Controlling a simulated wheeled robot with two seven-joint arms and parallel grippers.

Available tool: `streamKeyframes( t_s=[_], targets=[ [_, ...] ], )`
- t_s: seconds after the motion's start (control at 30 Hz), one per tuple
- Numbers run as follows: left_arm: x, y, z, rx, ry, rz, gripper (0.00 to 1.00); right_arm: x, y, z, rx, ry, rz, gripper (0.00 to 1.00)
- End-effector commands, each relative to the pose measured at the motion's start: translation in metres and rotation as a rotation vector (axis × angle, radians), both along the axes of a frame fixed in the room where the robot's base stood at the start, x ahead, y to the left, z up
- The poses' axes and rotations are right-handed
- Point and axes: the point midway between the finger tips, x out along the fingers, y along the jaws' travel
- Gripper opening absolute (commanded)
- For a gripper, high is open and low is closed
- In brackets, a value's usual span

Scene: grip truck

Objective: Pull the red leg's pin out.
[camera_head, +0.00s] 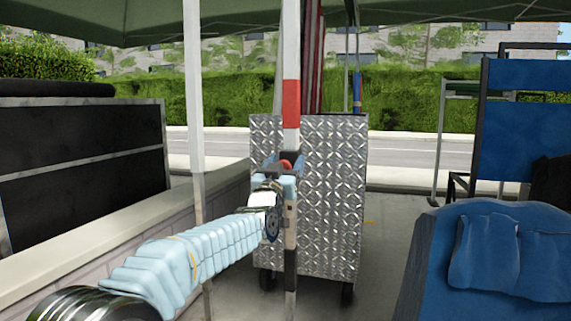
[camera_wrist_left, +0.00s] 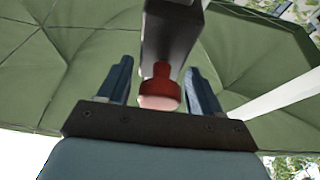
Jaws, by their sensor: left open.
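The red leg (camera_head: 291,98) is an upright white tent pole with a red band, in the middle of the head view. Its pin (camera_head: 286,164) shows as a small red knob on the leg below the band. In the left wrist view the pin (camera_wrist_left: 160,88) has a red collar and paler end, and stands out from the dark leg (camera_wrist_left: 170,30). My left gripper (camera_head: 283,166) is at the pin, fingers open on either side of it. In the wrist view gaps show between both fingers and the pin. My right gripper is in neither view.
A silver diamond-plate cart (camera_head: 335,200) stands close behind the leg. Another white pole (camera_head: 194,100) rises to the left beside a low wall (camera_head: 130,225). Blue chairs (camera_head: 490,260) are at the right. The green canopy (camera_head: 130,20) is overhead.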

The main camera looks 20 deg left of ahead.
Motion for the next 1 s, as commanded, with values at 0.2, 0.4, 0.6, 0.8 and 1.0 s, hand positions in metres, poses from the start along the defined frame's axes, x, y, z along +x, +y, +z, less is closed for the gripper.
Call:
streamKeyframes(
  t_s=[0.2, 0.4, 0.6, 0.8, 1.0],
  targets=[
    [0.0, 0.0, 0.0, 0.0, 0.0, 0.0, 0.38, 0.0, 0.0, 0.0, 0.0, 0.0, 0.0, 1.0],
    [0.0, 0.0, 0.0, 0.0, 0.0, 0.0, 0.08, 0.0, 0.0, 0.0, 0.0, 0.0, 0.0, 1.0],
    [-0.001, 0.0, 0.0, 0.0, -0.001, 0.0, 0.0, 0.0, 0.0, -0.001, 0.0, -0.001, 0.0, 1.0],
    [-0.031, 0.001, -0.003, -0.004, -0.006, -0.001, 0.0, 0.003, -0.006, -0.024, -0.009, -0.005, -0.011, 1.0],
    [-0.05, 0.002, 0.0, -0.001, -0.003, 0.0, 0.0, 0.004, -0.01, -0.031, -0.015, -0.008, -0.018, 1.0]
  ],
)
